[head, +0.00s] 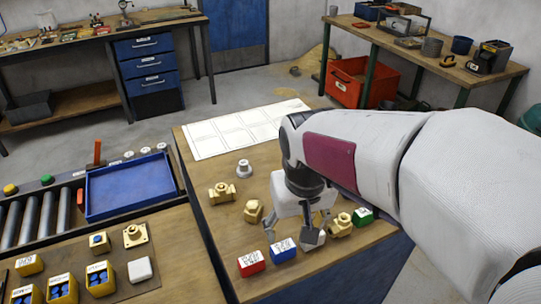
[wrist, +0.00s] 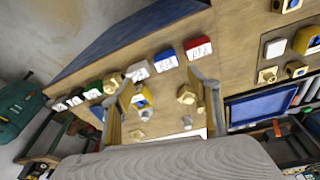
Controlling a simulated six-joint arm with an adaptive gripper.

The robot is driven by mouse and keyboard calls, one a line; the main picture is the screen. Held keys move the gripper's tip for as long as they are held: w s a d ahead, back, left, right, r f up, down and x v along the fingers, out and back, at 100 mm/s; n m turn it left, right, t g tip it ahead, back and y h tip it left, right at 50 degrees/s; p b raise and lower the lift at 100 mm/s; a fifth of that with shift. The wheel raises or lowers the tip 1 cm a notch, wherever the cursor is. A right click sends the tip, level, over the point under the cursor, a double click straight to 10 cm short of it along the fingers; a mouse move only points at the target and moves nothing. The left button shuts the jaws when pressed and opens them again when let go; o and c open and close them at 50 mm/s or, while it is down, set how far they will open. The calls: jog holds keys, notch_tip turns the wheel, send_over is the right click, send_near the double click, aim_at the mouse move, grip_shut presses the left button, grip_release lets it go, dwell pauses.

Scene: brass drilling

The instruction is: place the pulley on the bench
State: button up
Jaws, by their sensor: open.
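A small grey stepped round part, which looks like the pulley (head: 244,168), stands upright on the wooden bench top (head: 205,228), just in front of the white sheet. It also shows, small, in the wrist view (wrist: 187,122). My gripper (head: 291,232) is open, pointing down over the front part of the bench, to the right of and nearer than the pulley. The fingers partly hide brass parts in the head view.
Brass fittings (head: 222,193) stand around my gripper. Red (head: 251,263), blue (head: 283,251) and green (head: 363,216) labelled blocks line the front edge. A white gridded sheet (head: 240,128) covers the back. A blue tray (head: 130,187) sits on the roller conveyor at left.

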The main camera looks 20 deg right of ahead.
jog(key=w+d+f+m, duration=0.1)
jog(key=w+d+f, duration=0.1)
jog(key=w+d, duration=0.2)
jog(key=w+d+f+m, duration=0.1)
jog(key=w+d+f, duration=0.2)
jog(key=w, duration=0.3)
jog(key=w+d+f+m+h, duration=0.1)
jog(key=w+d+f, duration=0.2)
jog(key=w+d, duration=0.2)
jog(key=shift+w+d+f, duration=0.2)
jog(key=shift+w+d, duration=0.05)
jog(key=shift+d, duration=0.05)
jog(key=w, duration=0.1)
jog(key=w+d, duration=0.1)
jog(key=w+m, duration=0.1)
jog(key=shift+d+f, duration=0.1)
jog(key=shift+d, duration=0.2)
jog(key=w+r, duration=0.1)
jog(key=w+d+r+m+t+h, duration=0.1)
jog(key=w, duration=0.1)
jog(key=shift+d, duration=0.1)
jog(key=shift+x, duration=1.25)
jog(key=shift+w+f, duration=0.1)
jog(key=shift+f, duration=0.05)
jog(key=shift+x, duration=2.45)
jog(key=shift+w, duration=0.15)
